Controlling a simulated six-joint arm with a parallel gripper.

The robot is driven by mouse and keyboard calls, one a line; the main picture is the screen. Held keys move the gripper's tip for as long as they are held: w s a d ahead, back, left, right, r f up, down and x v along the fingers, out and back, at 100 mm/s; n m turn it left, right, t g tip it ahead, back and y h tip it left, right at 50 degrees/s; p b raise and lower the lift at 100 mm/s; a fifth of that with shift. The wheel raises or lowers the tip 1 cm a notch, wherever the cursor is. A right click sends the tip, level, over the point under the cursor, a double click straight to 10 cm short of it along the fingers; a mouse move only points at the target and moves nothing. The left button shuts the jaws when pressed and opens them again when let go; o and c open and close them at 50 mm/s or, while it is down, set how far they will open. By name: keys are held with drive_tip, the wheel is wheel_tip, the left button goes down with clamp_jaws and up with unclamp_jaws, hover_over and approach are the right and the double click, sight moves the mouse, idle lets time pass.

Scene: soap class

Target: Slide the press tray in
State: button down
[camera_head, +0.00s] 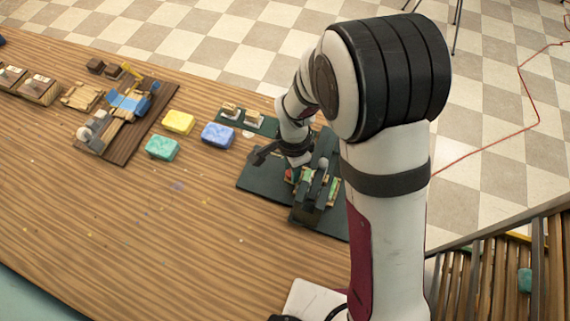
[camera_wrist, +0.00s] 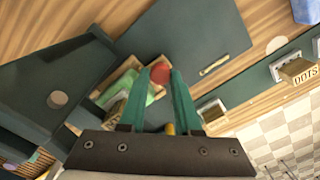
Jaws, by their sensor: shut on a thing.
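The press (camera_head: 326,160) is a dark green frame on a dark green base plate (camera_head: 258,178), partly behind my arm. The press tray is wooden, with green contents; part of it shows at the frame in the body camera view. In the wrist view the tray (camera_wrist: 110,92) lies beside the dark press body (camera_wrist: 45,85), partly hidden by my fingers. A red knob (camera_wrist: 160,73) sits between the fingertips of my gripper (camera_wrist: 161,80), which is shut on it. How far the tray is inside the press I cannot tell.
A small dark green stand (camera_head: 262,124) with stamp-like blocks is behind the press. Blue (camera_head: 218,134), yellow (camera_head: 178,122) and teal (camera_head: 162,148) soap bars lie left of it. A brown board (camera_head: 125,137) with tools is further left. The front table is clear.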

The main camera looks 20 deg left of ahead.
drive_tip(key=shift+d, duration=0.2)
drive_tip(key=c, duration=0.9)
unclamp_jaws()
drive_tip(key=shift+s+f, duration=0.1)
wheel_tip(320, 180, up, 16)
drive_tip(key=s+d+r+n, duration=0.1)
drive_tip(key=s+d+r, duration=0.1)
drive_tip(key=d, duration=0.3)
drive_tip(key=s+d+r, duration=0.1)
drive_tip(key=s+d, duration=0.2)
drive_tip(key=d, duration=0.2)
drive_tip(key=s+d+n+y, duration=0.1)
drive_tip(key=s+d+n, duration=0.1)
drive_tip(key=s+d, duration=0.4)
drive_tip(key=s, duration=0.4)
drive_tip(key=shift+s+d+f+y, duration=0.2)
drive_tip(key=shift+s+d+y, duration=0.1)
drive_tip(key=shift+d, duration=0.1)
